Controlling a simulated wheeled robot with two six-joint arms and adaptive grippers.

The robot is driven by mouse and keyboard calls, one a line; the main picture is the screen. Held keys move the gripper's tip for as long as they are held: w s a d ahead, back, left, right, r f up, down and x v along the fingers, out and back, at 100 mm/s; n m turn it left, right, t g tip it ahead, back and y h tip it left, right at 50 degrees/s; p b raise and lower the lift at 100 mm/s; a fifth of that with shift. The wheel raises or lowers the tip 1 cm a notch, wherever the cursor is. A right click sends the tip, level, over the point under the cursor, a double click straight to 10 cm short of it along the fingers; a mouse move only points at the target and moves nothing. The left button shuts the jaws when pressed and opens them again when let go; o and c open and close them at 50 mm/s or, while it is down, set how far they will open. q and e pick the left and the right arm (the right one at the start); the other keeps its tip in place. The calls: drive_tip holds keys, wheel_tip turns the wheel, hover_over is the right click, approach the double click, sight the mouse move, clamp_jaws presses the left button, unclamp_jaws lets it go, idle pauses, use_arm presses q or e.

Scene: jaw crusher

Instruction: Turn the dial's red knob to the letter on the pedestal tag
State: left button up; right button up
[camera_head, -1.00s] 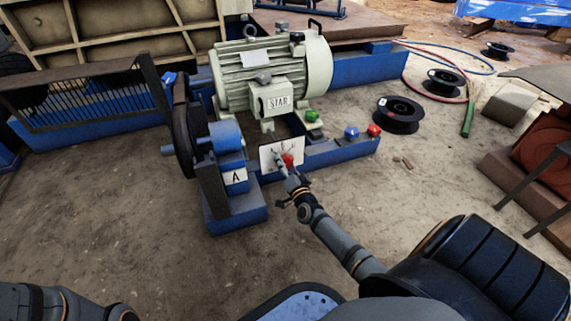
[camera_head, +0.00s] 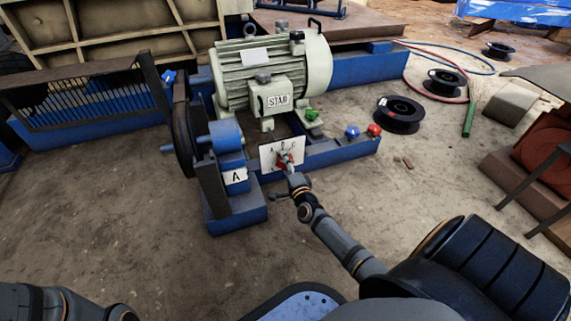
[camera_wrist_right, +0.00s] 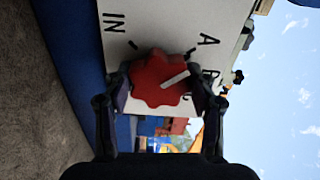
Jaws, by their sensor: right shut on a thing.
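The dial plate (camera_head: 268,162) is white, with A, a middle letter and C along its top in the head view. Its red knob (camera_wrist_right: 158,80) sits between the two fingers of my right gripper (camera_wrist_right: 160,92), which is shut on it. The gripper also shows in the head view (camera_head: 286,160). The knob's white pointer aims right and slightly up in the wrist view, below the letter A, toward a letter partly hidden by a finger. The pedestal tag (camera_head: 236,176) is white and reads A. My left arm shows at the lower left; its fingertips are out of frame.
A blue pedestal (camera_head: 232,216) stands left of the dial. Black cable reels (camera_head: 399,114) lie at right. Bare ground lies in front.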

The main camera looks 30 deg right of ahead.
idle(0.4)
drive_tip(key=o, duration=1.2)
drive_tip(key=shift+s, duration=0.15)
drive_tip(key=v, duration=1.1)
drive_tip(key=shift+s+a, duration=0.2)
drive_tip(key=shift+s, duration=0.2)
